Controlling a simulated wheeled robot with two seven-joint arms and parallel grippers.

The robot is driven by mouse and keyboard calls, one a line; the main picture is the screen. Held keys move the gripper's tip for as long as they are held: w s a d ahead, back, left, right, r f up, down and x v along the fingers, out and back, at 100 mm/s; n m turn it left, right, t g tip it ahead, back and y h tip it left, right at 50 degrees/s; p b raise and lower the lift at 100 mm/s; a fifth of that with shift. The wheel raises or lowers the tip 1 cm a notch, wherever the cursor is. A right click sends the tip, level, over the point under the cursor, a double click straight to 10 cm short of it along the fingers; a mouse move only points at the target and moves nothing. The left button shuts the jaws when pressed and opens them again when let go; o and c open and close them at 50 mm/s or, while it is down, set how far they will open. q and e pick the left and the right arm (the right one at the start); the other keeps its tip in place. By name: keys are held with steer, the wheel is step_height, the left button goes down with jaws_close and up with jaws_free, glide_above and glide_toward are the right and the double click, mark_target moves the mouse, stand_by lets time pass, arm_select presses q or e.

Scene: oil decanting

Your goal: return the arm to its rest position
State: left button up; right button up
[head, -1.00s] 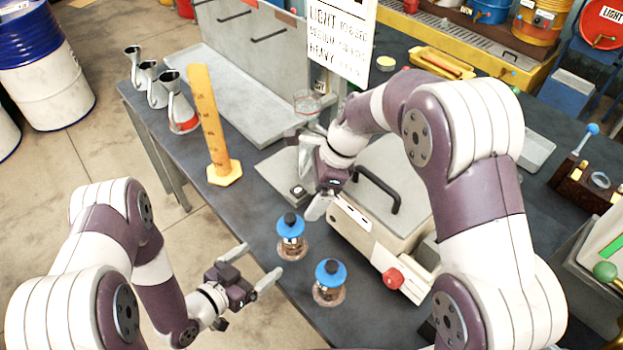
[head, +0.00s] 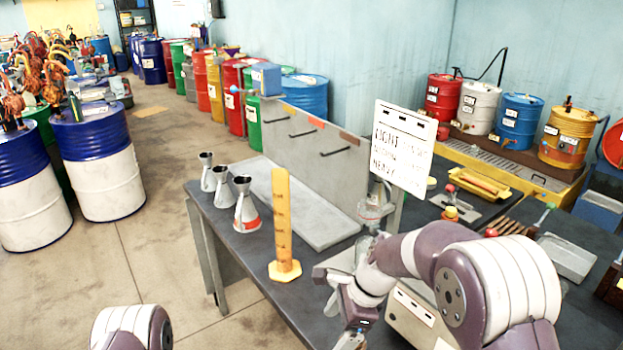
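My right arm (head: 497,285) comes in from the lower right and reaches over the workbench. Its gripper (head: 338,322) is low in the head view, in front of the grey-white machine (head: 412,318). Its fingers look spread, with nothing seen between them, though the lower part is close to the bottom edge. Of my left arm (head: 132,328), only a rounded link shows at the bottom left. The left gripper is out of view.
On the bench (head: 255,262) stand a yellow graduated cylinder (head: 283,225), several metal jugs (head: 246,207) and a lettered sign (head: 403,147). Another bench with small drums (head: 518,120) is at the back right. Large drums (head: 105,165) stand left; the floor (head: 165,235) between is clear.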

arm_select(q)
steer(key=s+a+f+n+g+y, duration=0.2)
steer(key=s+a+f+g+y, duration=0.15)
steer(key=f, duration=0.25)
steer(key=s+a+r+n+g+y, duration=0.2)
steer(key=a+r+n+g+y, duration=0.15)
steer(key=a+g+y, duration=0.35)
step_height(320, 180, up, 15)
steer(key=n+t+b, duration=0.1)
steer(key=n+t, duration=0.1)
steer(key=shift+s+d+n+h, duration=0.35)
steer(key=shift+d+h, duration=0.05)
steer(key=shift+h, duration=0.05)
arm_select(e)
steer(key=s+d+f+n+t+h, duration=0.1)
steer(key=s+d+n+h, duration=0.3)
steer(key=s+d+n, duration=0.9)
steer(key=s+n, duration=0.3)
steer(key=n, duration=0.1)
steer(key=shift+d+f, duration=0.2)
steer(key=shift+f, duration=0.15)
arm_select(q)
steer(key=shift+w, duration=0.15)
arm_select(e)
steer(key=shift+w, duration=0.2)
